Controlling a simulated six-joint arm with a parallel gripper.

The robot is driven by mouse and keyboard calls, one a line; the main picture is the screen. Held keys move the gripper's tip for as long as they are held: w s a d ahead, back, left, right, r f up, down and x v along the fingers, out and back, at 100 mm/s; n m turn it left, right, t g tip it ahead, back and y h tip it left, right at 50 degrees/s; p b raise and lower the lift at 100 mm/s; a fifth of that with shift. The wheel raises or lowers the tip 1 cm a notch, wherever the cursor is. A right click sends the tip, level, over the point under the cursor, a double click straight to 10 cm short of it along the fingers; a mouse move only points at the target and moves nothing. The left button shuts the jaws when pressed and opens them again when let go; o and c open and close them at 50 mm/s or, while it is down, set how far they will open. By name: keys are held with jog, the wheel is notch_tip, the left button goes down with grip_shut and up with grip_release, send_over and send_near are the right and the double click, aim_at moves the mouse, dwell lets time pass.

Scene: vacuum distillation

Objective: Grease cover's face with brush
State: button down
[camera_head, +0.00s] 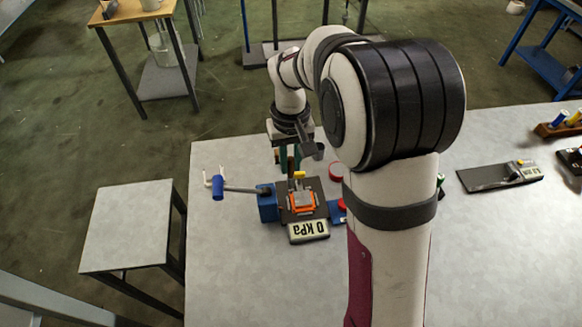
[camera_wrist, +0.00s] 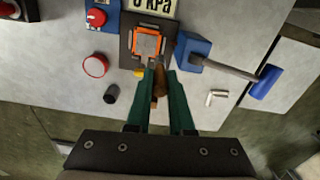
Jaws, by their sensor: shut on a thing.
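My gripper (camera_wrist: 160,112), with two green fingers, is shut on the brown brush (camera_wrist: 160,84). The brush points toward the apparatus; its tip is hard to make out. In the head view my gripper (camera_head: 290,160) hangs just behind the apparatus. The dark base plate (camera_head: 311,188) carries an orange square frame (camera_wrist: 134,45) around a grey plate (camera_wrist: 149,43). I cannot tell for sure whether this grey plate is the cover. The brush tip is near the plate's lower edge in the wrist view; I cannot tell whether it touches.
A pressure display (camera_head: 309,230) reads 0 kPa. A blue-handled lever (camera_head: 218,187) sticks out left of the apparatus. A red disc (camera_wrist: 95,65) and a dark cylinder (camera_wrist: 111,93) stand beside it. White pegs (camera_wrist: 216,97) lie on the other side. The table's front left is clear.

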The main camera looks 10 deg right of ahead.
jog(key=shift+r, duration=1.25)
